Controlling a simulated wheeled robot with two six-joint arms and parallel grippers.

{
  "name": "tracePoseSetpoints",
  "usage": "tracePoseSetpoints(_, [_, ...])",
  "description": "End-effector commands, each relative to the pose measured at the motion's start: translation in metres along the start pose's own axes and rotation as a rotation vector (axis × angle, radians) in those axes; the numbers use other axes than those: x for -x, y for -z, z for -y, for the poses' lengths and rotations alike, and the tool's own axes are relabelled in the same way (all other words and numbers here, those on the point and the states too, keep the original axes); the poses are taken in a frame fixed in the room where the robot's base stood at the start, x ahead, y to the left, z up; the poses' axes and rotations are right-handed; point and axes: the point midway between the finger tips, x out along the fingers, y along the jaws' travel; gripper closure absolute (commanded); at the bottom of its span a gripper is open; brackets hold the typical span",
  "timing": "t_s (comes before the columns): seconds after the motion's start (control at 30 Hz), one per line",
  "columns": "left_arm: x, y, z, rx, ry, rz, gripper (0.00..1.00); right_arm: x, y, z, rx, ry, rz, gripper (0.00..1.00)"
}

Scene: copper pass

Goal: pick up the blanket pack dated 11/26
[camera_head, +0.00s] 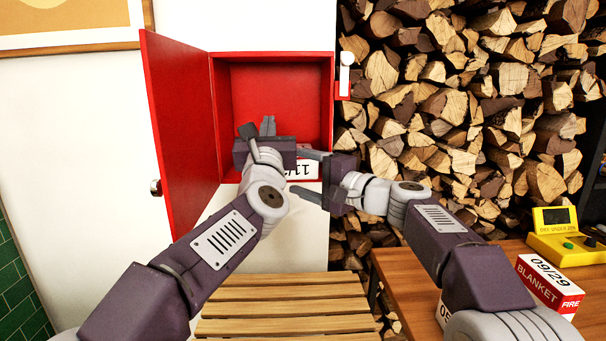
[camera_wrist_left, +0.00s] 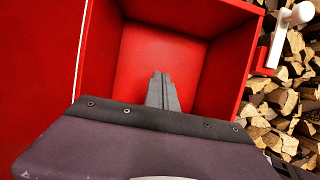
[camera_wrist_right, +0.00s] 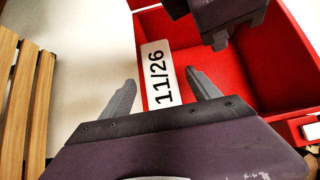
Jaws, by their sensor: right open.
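The blanket pack dated 11/26 (camera_head: 306,169) shows its white dated face at the bottom front of the open red cabinet (camera_head: 217,110). In the head view my arms hide much of it. In the right wrist view its label (camera_wrist_right: 157,73) stands upright beyond and between my right fingers. My right gripper (camera_head: 297,171) is open, with its fingertips on either side of the label; I cannot tell whether they touch it. My left gripper (camera_head: 268,125) is inside the cabinet opening, above the pack. Its fingers (camera_wrist_left: 162,92) are together with nothing visible between them.
The cabinet's red door (camera_head: 180,130) is swung open at left. A white handle (camera_head: 346,72) is at its right. A slatted bench (camera_head: 285,300) is below. A wooden table (camera_head: 410,270) bears a pack dated 09/29 (camera_head: 548,284), a yellow meter (camera_head: 565,245) and a partly hidden pack (camera_head: 443,314).

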Motion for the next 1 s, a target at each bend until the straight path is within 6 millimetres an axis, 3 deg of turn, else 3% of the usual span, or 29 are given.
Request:
tracePoseSetpoints(0.03, [0.0,0.0,0.0,0.0,0.0,0.0,1.0,0.0,0.0,0.0,0.0,0.0,0.0,0.37])
tracePoseSetpoints(0.27, [0.0,0.0,0.0,0.0,0.0,0.0,1.0,0.0,0.0,0.0,0.0,0.0,0.0,1.0])
tracePoseSetpoints(0.83, [-0.004,-0.011,0.0,0.0,0.0,0.0,1.0,0.0,0.0,-0.001,0.0,-0.002,0.001,1.0])
tracePoseSetpoints(1.0, [0.013,-0.012,0.0,0.0,0.0,-0.002,1.0,0.0,0.0,-0.001,0.0,-0.002,0.001,1.0])
